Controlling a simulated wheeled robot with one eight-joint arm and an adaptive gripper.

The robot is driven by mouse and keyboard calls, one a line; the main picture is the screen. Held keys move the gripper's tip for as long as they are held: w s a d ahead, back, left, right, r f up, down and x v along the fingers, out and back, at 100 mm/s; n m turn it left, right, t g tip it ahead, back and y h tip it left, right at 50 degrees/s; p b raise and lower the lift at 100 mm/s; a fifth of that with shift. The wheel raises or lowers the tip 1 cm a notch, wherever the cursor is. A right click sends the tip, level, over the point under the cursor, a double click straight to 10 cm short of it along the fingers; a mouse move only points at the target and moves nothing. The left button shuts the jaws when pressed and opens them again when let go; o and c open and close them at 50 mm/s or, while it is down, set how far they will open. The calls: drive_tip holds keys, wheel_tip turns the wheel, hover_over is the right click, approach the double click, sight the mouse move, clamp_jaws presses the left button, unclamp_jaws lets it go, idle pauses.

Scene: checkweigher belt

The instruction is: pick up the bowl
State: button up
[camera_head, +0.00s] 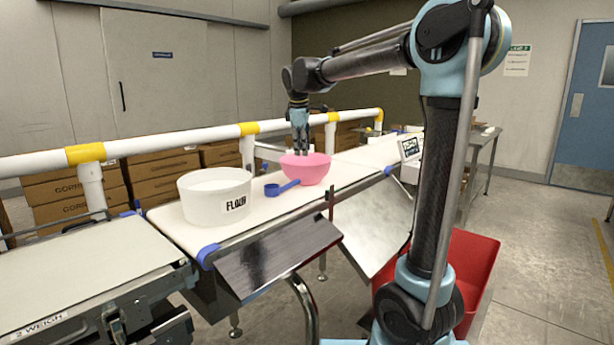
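The pink bowl (307,170) stands upright on the white belt in the head view. My gripper (301,150) points straight down over the bowl, with its fingertips at or just inside the far part of the rim. The fingers look slightly apart, but they are small here. I cannot tell whether they touch the bowl wall or have closed on it. The bowl appears to rest on the belt.
A blue scoop (282,188) lies just left of the bowl. A white tub labelled FLOUR (212,198) stands further left. A white and yellow guard rail (210,137) runs behind the belt (183,236). A small display (410,148) stands to the right.

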sight(302, 170)
drive_tip(key=shift+a+x, duration=0.15)
drive_tip(key=shift+x, duration=2.5)
drive_tip(key=shift+a+x, duration=0.2)
drive_tip(key=shift+x, duration=2.45)
clamp_jaws()
